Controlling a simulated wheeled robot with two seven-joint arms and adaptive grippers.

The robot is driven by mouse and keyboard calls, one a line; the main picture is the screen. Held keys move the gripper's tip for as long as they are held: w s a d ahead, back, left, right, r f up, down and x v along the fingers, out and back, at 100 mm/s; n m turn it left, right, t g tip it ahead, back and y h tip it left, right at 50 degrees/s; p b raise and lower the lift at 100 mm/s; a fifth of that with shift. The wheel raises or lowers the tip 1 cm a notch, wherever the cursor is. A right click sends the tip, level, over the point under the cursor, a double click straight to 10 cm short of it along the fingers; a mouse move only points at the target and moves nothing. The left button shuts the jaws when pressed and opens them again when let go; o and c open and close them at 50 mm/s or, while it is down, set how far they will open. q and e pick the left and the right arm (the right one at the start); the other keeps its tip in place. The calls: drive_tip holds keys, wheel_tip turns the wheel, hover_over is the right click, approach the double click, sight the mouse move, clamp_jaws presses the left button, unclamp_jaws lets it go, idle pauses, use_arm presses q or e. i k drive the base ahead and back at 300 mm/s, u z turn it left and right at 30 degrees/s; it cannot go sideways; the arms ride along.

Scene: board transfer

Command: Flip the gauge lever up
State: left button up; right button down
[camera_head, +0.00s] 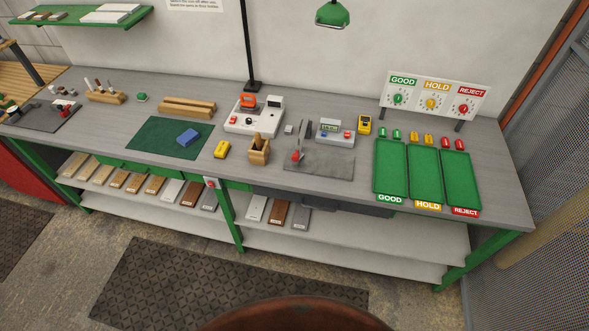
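On the long grey workbench (370,178), a gauge with a small green display (329,125) stands right of the middle. In front of it is a grey plate (328,166). Neither of my grippers shows in the view.
A wooden holder (259,152), a yellow device (221,149) and a white station (254,117) stand left of the gauge. Another yellow device (365,124) and green trays (391,168) are to the right. A blue block lies on a green mat (150,139).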

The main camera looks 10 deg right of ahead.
sight(296, 157)
drive_tip(key=k, duration=0.4)
drive_tip(key=u, duration=1.1)
drive_tip(key=i, duration=0.85)
drive_tip(key=z, duration=1.25)
